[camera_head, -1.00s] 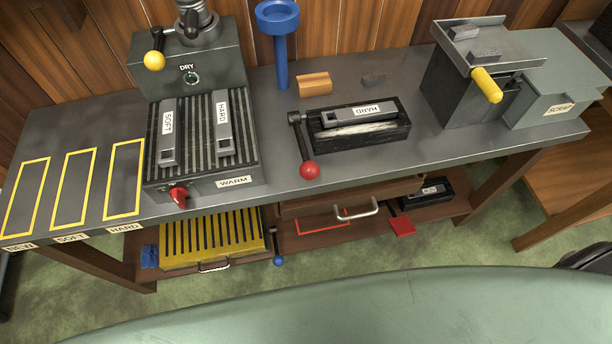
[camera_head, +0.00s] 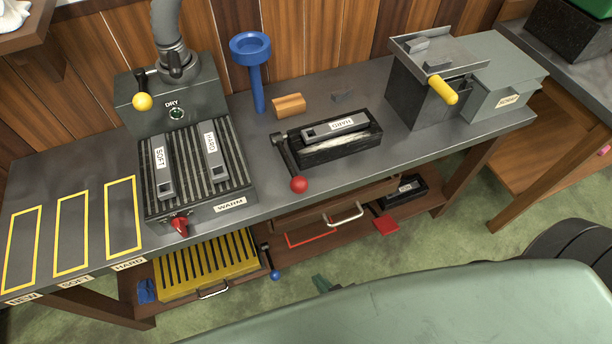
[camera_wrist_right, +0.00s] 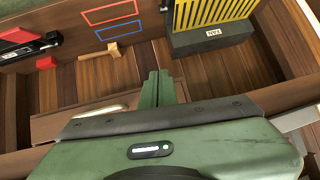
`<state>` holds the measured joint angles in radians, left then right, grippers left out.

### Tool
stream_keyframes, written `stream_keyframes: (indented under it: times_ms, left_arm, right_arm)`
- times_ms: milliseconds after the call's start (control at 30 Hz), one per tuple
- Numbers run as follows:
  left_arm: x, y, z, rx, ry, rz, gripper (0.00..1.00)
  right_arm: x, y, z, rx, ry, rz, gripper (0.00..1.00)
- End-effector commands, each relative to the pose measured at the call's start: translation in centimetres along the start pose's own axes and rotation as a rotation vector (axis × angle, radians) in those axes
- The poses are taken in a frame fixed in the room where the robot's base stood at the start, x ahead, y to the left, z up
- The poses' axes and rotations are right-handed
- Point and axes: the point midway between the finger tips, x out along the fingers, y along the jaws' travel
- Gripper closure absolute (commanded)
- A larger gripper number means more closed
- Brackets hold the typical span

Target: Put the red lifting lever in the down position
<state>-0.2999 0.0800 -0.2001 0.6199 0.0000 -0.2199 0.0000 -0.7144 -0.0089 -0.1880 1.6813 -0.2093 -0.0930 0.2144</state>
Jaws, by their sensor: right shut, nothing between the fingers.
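The red lifting lever (camera_head: 298,185) is a dark arm with a red ball knob, beside the left end of a black block. The arm slopes from its pivot toward the front edge of the bench, with the ball at the front end. The black block (camera_head: 370,150) carries a grey piece marked HARD (camera_head: 340,127). My right gripper (camera_head: 320,283) shows as small green fingertips below the bench front, apart from the lever. In the right wrist view my right gripper (camera_wrist_right: 158,88) is shut and empty. The lever is not clearly visible there. My left gripper is not in view.
A grey unit marked WARM (camera_head: 230,204) with a red knob (camera_head: 180,225) stands left. A yellow-handled scrap machine (camera_head: 442,90) stands right. Below are a drawer handle (camera_head: 345,215), a yellow grate (camera_head: 205,265) and a shelf. A blue funnel (camera_head: 251,48) stands behind.

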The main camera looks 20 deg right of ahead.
Motion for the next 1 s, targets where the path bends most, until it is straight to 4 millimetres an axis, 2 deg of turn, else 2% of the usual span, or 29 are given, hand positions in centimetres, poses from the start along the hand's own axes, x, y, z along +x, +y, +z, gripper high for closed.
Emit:
stream_keyframes:
  times_ms: [33,100,200,300,400,500,633,767,1000]
  left_arm:
    - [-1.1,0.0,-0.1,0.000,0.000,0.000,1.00]
    - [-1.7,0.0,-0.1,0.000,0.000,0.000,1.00]
    - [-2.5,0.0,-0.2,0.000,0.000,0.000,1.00]
    - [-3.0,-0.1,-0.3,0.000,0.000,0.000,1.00]
    - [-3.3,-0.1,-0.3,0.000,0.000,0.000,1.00]
    - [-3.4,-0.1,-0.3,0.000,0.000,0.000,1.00]
    - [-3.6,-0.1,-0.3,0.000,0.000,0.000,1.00]
    - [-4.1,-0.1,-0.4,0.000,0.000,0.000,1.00]
    - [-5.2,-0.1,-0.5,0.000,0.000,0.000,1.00]
  right_arm:
    - [-2.3,-0.5,-4.6,0.020,0.076,0.002,1.00]
    - [-4.9,-0.8,-9.9,0.041,0.175,0.007,1.00]
    - [-8.9,-0.8,-16.7,0.066,0.301,0.016,1.00]
    - [-12.3,-0.5,-21.9,0.083,0.400,0.026,1.00]
    - [-14.7,-0.3,-25.1,0.092,0.464,0.033,1.00]
    - [-15.8,-0.1,-26.7,0.096,0.495,0.037,1.00]
    - [-15.5,-0.1,-27.4,0.096,0.505,0.037,1.00]
    - [-14.1,0.0,-28.4,0.095,0.506,0.037,1.00]
    - [-10.1,0.3,-30.6,0.095,0.505,0.036,1.00]
